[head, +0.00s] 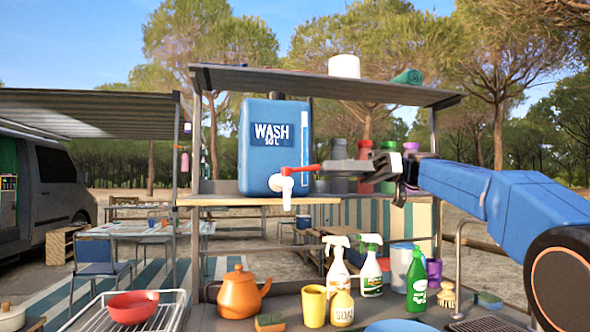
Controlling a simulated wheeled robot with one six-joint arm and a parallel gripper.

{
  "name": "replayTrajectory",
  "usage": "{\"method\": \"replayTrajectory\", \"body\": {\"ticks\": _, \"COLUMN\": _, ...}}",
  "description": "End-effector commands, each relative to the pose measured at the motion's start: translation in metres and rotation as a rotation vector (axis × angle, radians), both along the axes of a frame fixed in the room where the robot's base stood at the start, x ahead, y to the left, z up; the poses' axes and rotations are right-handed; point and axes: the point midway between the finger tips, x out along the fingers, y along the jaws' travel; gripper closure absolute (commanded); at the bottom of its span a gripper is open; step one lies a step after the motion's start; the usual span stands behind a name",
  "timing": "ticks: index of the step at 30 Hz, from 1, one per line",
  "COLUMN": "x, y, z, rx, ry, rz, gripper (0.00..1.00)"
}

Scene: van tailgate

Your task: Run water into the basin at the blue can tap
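The blue can (258,165), labelled "WASH 10 L", stands upright on a wooden shelf. Its white tap (281,184) faces me, with a white spout pointing down and a red lever (300,169) pointing right. I see no stream below the spout. My gripper (325,166) comes in from the right, its tips at the lever's free end. I cannot tell whether they touch it or how far they are apart. A blue round rim (400,326), cut off by the bottom edge, may be the basin; its inside is hidden.
Coloured bottles (365,165) stand behind my gripper on the shelf. Below are an orange kettle (240,293), a yellow cup (314,305), spray bottles (338,262) and a soap bottle (342,304). A red bowl (133,306) sits on a rack at left.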

Motion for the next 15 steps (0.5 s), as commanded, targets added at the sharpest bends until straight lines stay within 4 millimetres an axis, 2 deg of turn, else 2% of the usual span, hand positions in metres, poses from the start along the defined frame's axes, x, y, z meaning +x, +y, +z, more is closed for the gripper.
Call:
{"method": "replayTrajectory", "body": {"ticks": 9, "x": -0.016, "y": 0.055, "z": 0.0, "rx": 0.0, "ry": 0.0, "rz": 0.003, "gripper": 0.72}}
{"method": "replayTrajectory", "body": {"ticks": 15, "x": -0.022, "y": 0.08, "z": 0.0, "rx": -0.001, "ry": 0.0, "rz": 0.002, "gripper": 0.72}}
